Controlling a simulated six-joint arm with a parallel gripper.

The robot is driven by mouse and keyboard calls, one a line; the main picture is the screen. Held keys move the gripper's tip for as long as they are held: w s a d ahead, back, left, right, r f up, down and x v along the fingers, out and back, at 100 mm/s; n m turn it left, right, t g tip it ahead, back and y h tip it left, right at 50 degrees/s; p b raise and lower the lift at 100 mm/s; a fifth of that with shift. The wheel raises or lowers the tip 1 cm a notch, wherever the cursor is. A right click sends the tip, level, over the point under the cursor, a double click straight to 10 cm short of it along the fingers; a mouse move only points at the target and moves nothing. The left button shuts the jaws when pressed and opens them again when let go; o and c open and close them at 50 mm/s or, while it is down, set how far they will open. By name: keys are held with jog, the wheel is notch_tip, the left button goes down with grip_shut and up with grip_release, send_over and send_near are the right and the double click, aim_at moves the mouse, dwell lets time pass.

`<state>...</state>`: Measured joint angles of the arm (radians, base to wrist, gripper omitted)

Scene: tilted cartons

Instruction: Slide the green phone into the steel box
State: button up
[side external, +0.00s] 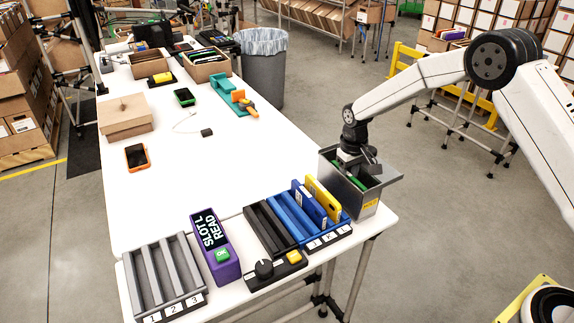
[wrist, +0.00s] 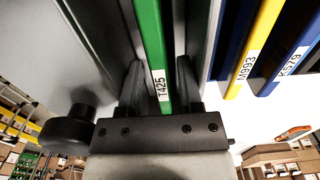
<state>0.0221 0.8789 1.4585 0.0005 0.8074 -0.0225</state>
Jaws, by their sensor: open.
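The steel box (side external: 362,203) stands at the table's right front corner, with a yellow label on its front. A green phone (side external: 360,185) stands on edge inside it, partly hidden by my gripper (side external: 352,163) and the box walls. In the wrist view the green phone (wrist: 151,40), labelled T425, lies between the two fingers of my gripper (wrist: 160,75). The jaws are open, with a finger on each side of the phone. The box's grey wall (wrist: 75,45) is at the left. The phone's lower edge is hidden.
A blue rack (side external: 295,222) beside the box holds blue and yellow phones. A black rack (side external: 268,232), purple display (side external: 214,245) and grey rack (side external: 162,275) stand to its left. An orange-cased phone (side external: 137,157) and another green-cased phone (side external: 184,97) lie farther back. The table's middle is mostly clear.

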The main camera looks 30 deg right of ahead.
jog(key=shift+r, duration=3.55)
notch_tip(320, 180, up, 7)
jog(key=s+f+t, duration=0.1)
jog(key=s+f, duration=0.1)
jog(key=s, duration=1)
jog(key=s+a+f+t, duration=0.1)
jog(key=s+f, duration=0.2)
jog(key=s, duration=0.9)
jog(key=shift+s+f+t, duration=0.2)
jog(key=shift+s+t, duration=0.1)
jog(key=shift+s, duration=0.1)
jog(key=shift+a, duration=0.1)
